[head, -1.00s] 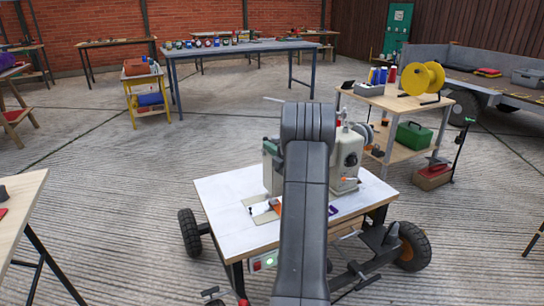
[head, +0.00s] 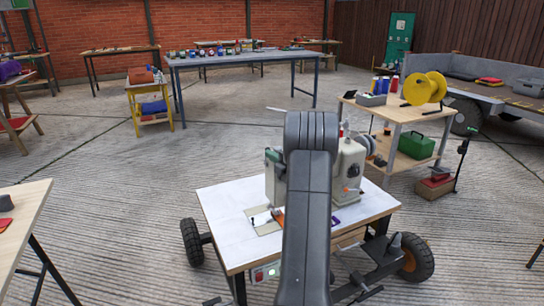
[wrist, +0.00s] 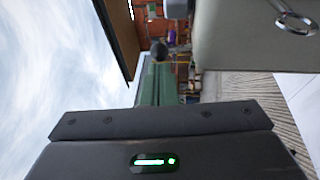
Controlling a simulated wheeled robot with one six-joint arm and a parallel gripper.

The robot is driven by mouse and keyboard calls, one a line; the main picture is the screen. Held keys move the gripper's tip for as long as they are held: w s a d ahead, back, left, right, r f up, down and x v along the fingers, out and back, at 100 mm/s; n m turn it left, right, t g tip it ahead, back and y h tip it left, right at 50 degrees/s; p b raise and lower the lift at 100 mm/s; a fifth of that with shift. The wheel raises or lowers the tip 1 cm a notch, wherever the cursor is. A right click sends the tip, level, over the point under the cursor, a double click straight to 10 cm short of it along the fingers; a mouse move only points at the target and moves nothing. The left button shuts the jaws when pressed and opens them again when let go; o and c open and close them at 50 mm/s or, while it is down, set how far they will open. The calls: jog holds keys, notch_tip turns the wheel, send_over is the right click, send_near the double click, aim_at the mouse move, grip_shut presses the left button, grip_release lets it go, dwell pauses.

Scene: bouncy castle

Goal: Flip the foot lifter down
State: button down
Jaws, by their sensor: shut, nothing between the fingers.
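The beige sewing machine (head: 350,165) stands on a white-topped work table (head: 228,208), largely covered by my arm in the head view. I cannot tell whether this loop belongs to the foot lifter. My gripper (wrist: 160,122) shows as a dark body with a green light across the bottom of the wrist view. It is shut and empty, and my arm hides it in the head view.
A wooden shelf cart (head: 410,112) with a yellow spool (head: 425,88) and a green box (head: 416,145) stands behind right. The machine table has wheels, one at the right (head: 415,258). Open concrete floor lies to the left and behind. A wooden table (head: 25,212) is at the left edge.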

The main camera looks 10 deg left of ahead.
jog(key=w+a+r+g+h+p, duration=0.1)
jog(key=w+h+p, duration=0.1)
jog(key=p, duration=0.5)
jog(key=w+a+r+m+g+h+p, duration=0.1)
jog(key=r+g+h+p, duration=0.1)
jog(key=p, duration=0.6)
jog(key=shift+w+a+r+m+g, duration=0.2)
jog(key=shift+w+m+g, duration=0.1)
jog(key=shift+w, duration=0.05)
jog(key=w+a+g+h+p, duration=0.1)
jog(key=p, duration=0.7)
jog(key=shift+w+r+g+h, duration=0.1)
jog(key=shift+w+g+h, duration=0.15)
jog(key=shift+g+h, duration=0.05)
jog(key=w+a+f+m+g+h+p, duration=0.1)
jog(key=w+a+f+g+h+p, duration=0.1)
jog(key=p, duration=0.8)
jog(key=shift+w+a+f, duration=0.35)
jog(key=shift+w+a, duration=0.3)
jog(key=shift+w, duration=0.75)
jog(key=shift+a, duration=0.1)
